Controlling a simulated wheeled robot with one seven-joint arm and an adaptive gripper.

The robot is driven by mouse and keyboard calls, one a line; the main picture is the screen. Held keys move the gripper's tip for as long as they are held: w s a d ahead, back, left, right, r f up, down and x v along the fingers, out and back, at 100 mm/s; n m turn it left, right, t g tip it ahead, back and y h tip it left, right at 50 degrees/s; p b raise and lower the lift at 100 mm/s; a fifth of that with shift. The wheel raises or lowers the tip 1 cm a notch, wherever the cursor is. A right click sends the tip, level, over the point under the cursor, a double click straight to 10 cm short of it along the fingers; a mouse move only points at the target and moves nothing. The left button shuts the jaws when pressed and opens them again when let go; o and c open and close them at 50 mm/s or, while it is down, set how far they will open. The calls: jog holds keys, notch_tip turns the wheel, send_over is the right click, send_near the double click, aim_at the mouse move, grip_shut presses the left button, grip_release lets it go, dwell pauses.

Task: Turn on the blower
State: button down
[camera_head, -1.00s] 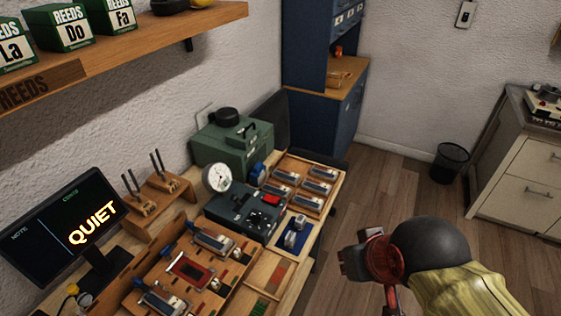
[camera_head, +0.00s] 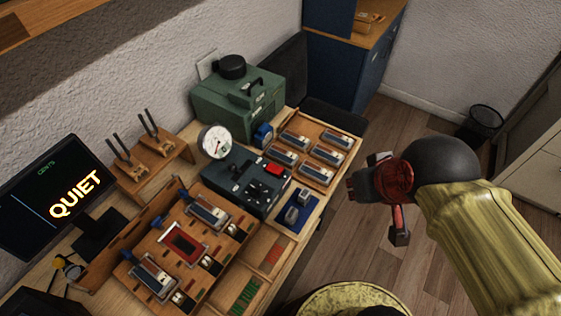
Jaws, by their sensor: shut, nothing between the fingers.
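No label marks the blower. A green case (camera_head: 235,108) with a black round cap and handle stands at the back of the bench. In front of it is a dark teal box (camera_head: 240,188) with a round white gauge (camera_head: 215,142), small black controls and a red switch (camera_head: 275,170) on top. I cannot tell the switch's position. A blue part (camera_head: 263,134) sits between case and box. My gripper (camera_head: 359,188) is shut and empty, right of the bench and apart from the box. Its fingers are small and dark in this view.
A wooden tray of metal blocks (camera_head: 316,150) lies right of the box, with a blue pad (camera_head: 292,219) in front. A wooden work board (camera_head: 165,222) and a monitor (camera_head: 52,205) reading QUIET are left. Open floor (camera_head: 350,255) lies right of the bench.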

jog(key=w+a+r+n+g+p, duration=0.2)
jog(key=w+a+r+n+p, duration=0.1)
jog(key=w+r+n+p, duration=0.3)
jog(key=n+g+h+p, duration=0.1)
jog(key=n+g+p, duration=0.3)
jog(key=n+p, duration=1.45)
send_over(281, 171)
jog(key=w+a+b, duration=0.1)
jog(key=a+b, duration=0.1)
jog(key=b, duration=0.2)
notch_tip(281, 171, down, 8)
jog(key=n, duration=0.3)
jog(key=shift+w+d+f, duration=0.15)
jog(key=shift+d, duration=0.05)
jog(key=f, duration=0.4)
jog(key=d+f, duration=0.1)
jog(key=f, duration=0.4)
jog(key=s+f, duration=0.1)
jog(key=f, duration=0.3)
jog(key=shift+d+f, duration=0.2)
jog(key=shift+f, duration=0.2)
